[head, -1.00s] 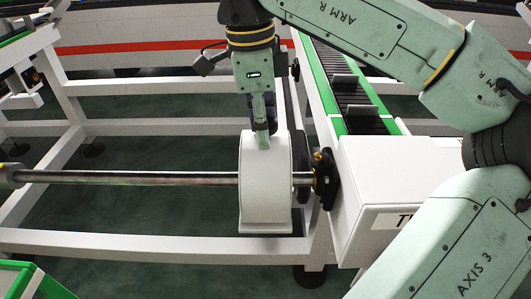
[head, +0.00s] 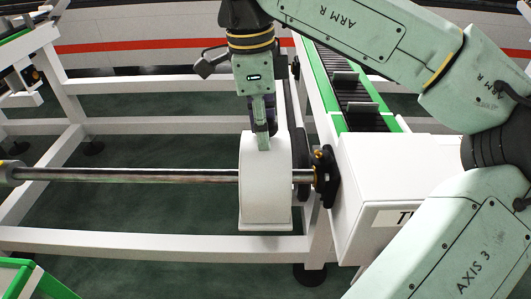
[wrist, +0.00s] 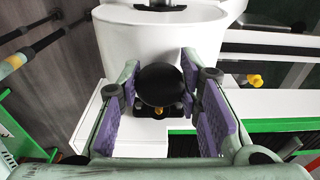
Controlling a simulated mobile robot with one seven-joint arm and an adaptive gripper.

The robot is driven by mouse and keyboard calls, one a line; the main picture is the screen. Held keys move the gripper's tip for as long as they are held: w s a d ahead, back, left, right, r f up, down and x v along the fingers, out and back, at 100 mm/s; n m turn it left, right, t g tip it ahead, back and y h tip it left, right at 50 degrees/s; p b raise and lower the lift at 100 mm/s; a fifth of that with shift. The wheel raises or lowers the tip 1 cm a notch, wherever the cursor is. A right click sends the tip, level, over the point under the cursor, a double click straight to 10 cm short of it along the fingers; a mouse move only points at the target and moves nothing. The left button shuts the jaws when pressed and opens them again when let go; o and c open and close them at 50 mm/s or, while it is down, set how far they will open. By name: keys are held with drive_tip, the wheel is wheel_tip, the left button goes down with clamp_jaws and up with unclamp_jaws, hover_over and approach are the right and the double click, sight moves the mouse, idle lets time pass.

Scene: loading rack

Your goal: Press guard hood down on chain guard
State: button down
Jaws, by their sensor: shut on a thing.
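The guard hood (head: 264,185) is a white, round-topped cover standing upright around the steel shaft (head: 130,175) in the head view, with a wider foot at its lower edge. My gripper (head: 263,143) points down and is shut on the top of the hood. In the wrist view, my gripper (wrist: 160,75) has its purple-padded fingers on either side of a dark round knob (wrist: 160,84), with a white curved body (wrist: 160,40) beyond. I cannot make out the chain guard as a separate part. Whether the hood is fully seated on it is hidden.
A white box (head: 388,175) stands close to the right of the hood, with a black bearing block (head: 325,176) between them. A green-edged roller conveyor (head: 352,95) runs behind. White frame rails (head: 150,239) surround the open floor at left.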

idle(0.8)
drive_tip(key=c, duration=1.1)
unclamp_jaws()
drive_tip(key=shift+f, duration=0.1)
drive_tip(key=shift+r+p, duration=2.85)
drive_tip(key=shift+r, duration=0.45)
clamp_jaws()
